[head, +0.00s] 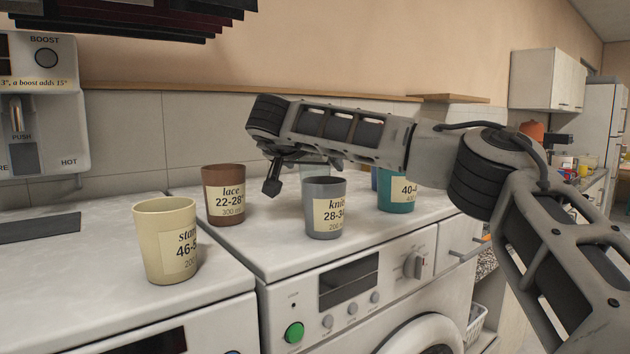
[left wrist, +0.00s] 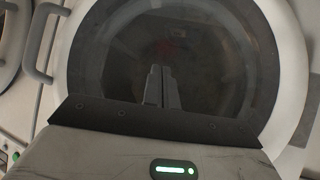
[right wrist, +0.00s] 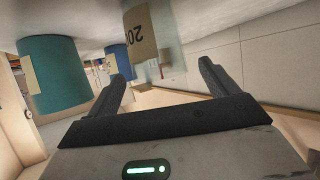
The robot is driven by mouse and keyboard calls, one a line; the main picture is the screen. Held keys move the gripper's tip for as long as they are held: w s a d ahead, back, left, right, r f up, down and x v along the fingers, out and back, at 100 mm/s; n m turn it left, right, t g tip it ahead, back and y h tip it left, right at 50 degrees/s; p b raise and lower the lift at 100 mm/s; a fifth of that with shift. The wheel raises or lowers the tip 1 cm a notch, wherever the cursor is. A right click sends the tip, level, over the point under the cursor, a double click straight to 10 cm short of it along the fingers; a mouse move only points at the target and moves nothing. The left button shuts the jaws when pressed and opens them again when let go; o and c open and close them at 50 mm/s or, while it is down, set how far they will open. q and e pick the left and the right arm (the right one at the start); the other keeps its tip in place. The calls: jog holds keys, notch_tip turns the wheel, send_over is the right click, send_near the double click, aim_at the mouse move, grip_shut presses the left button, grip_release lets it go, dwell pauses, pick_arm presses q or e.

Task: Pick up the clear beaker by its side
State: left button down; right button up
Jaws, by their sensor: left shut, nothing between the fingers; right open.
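The clear beaker (head: 313,172) stands on the washer top behind the grey beaker and is partly hidden by my right gripper and arm. In the right wrist view the clear beaker (right wrist: 166,32), with a tan label, hangs from the top edge in an upside-down picture, ahead of and between the open fingers. My right gripper (right wrist: 163,74) is open and empty; it also shows in the head view (head: 290,172), low over the washer top. I cannot tell whether it touches the beaker. My left gripper (left wrist: 162,86) is shut and empty in front of a washer door (left wrist: 170,45).
A grey beaker (head: 324,220), a brown beaker (head: 223,178) and a teal beaker (head: 396,203) stand close around. A blue beaker (right wrist: 118,60) is beside the clear one. A cream beaker (head: 153,240) stands at the left. The left counter front is clear.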

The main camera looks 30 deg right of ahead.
jog(key=shift+w+d+f, duration=0.2)
jog(key=shift+w+d, duration=0.05)
jog(key=c, duration=1.1)
jog(key=shift+o, duration=0.2)
jog(key=shift+r, duration=0.15)
